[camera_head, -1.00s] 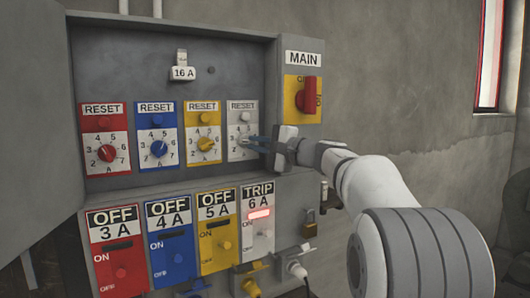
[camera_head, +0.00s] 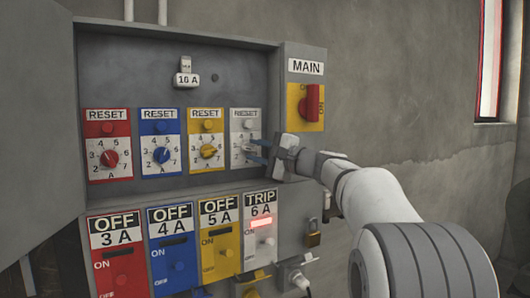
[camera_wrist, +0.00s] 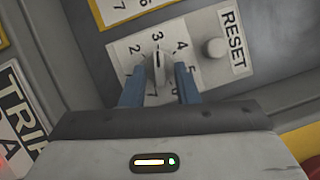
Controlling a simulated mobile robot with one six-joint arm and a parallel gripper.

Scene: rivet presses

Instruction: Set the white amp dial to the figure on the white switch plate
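The white amp dial (camera_head: 247,148) sits on a white numbered panel under a RESET label, rightmost of the dials. In the wrist view the white dial (camera_wrist: 157,70) has its pointer at about the 3. My gripper (camera_head: 261,151) is at this dial. Its two blue fingers (camera_wrist: 159,78) stand on either side of the knob and look open, with narrow gaps; contact is hard to tell. The white switch plate (camera_head: 261,233) below reads TRIP 6 A, with a lit red lamp.
Red (camera_head: 108,158), blue (camera_head: 161,154) and yellow (camera_head: 208,150) dials sit left in the recessed box. A white reset button (camera_wrist: 213,48) is beside the white dial. The red MAIN switch (camera_head: 311,101) is on the right, above a padlock (camera_head: 313,236). The open door stands left.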

